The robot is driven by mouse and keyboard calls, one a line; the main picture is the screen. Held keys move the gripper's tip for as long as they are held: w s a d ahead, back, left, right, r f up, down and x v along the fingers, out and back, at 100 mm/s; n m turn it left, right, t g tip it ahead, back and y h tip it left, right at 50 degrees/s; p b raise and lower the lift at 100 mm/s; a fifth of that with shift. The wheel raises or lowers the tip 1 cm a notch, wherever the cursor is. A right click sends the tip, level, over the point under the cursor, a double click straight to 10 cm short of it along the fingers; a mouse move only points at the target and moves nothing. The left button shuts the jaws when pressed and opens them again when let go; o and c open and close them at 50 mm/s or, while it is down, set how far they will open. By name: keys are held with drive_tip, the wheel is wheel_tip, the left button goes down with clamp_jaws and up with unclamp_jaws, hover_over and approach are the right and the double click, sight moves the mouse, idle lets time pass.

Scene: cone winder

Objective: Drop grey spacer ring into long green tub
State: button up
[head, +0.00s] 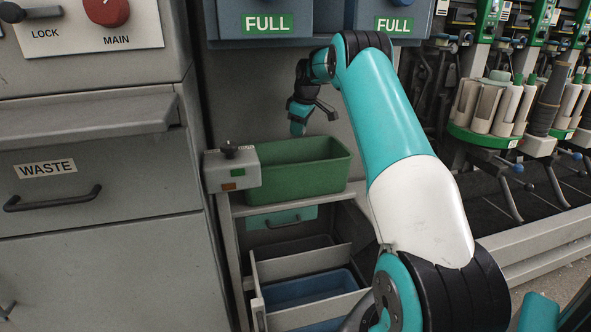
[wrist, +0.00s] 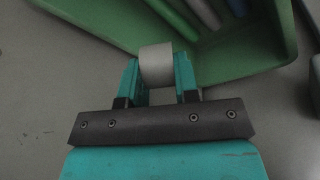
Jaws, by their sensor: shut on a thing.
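My gripper (wrist: 157,78) is shut on the grey spacer ring (wrist: 156,64), which sits between its two teal fingers in the wrist view. In the head view my gripper (head: 298,124) points down just above the back rim of the long green tub (head: 305,180); the ring cannot be made out there. In the wrist view the tub (wrist: 255,52) fills the top, and the ring overlaps its near wall. I cannot tell whether the ring is inside the rim line. Several green, grey and blue long pieces (wrist: 200,12) lie in the tub.
A grey box with a black knob (head: 231,168) stands at the tub's left end. Below is an open drawer with a blue bin (head: 308,288). Blue bins marked FULL (head: 268,24) hang above. A winder with cones (head: 490,105) is at right.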

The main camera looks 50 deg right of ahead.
drive_tip(key=f+b, duration=0.1)
drive_tip(key=b, duration=0.1)
drive_tip(key=f+b, duration=0.1)
drive_tip(key=f, duration=0.1)
drive_tip(key=f+b, duration=0.2)
drive_tip(key=shift+w+a+f+b, duration=0.2)
drive_tip(key=shift+a+f+b, duration=0.05)
drive_tip(key=shift+a+b, duration=0.1)
drive_tip(key=o, duration=1)
drive_tip(key=shift+d, duration=0.1)
drive_tip(key=shift+c, duration=0.2)
drive_tip(key=shift+r, duration=0.15)
drive_tip(key=p+v, duration=0.2)
drive_tip(key=v, duration=0.3)
drive_tip(key=shift+s+r, duration=0.2)
drive_tip(key=shift+s, duration=0.05)
drive_tip(key=s+a, duration=0.1)
drive_tip(key=s, duration=1)
drive_tip(key=shift+s+a+f, duration=0.2)
drive_tip(key=shift+a+f, duration=0.1)
drive_tip(key=shift+f, duration=0.05)
